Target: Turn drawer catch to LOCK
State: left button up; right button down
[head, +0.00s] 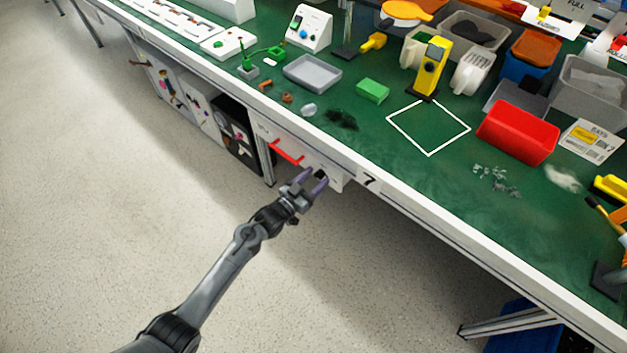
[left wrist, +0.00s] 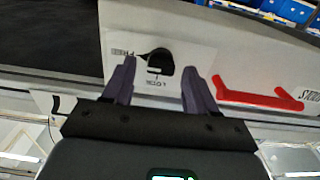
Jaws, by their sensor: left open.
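The drawer catch is a black rotary knob (left wrist: 160,62) on a white plate (left wrist: 190,45) on the drawer front. In the left wrist view, which is upside down, its pointed tip aims left toward the FREE label (left wrist: 122,52). The LOCK label (left wrist: 156,82) lies below the knob. My left gripper (left wrist: 158,75) is open, with its purple fingers to either side of the knob in that view; I cannot tell whether they touch it. In the head view the left gripper (head: 314,180) is at the drawer front, by the dark knob (head: 320,174). My right gripper is not in view.
The drawer's red handle (head: 286,152) is beside the catch and also shows in the left wrist view (left wrist: 256,93). The green bench top (head: 400,180) above holds bins, a red box (head: 518,132) and a yellow device (head: 432,68). The floor in front is clear.

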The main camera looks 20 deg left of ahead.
pick_arm(q)
jog(key=c, duration=1.1)
jog(key=shift+o, duration=0.2)
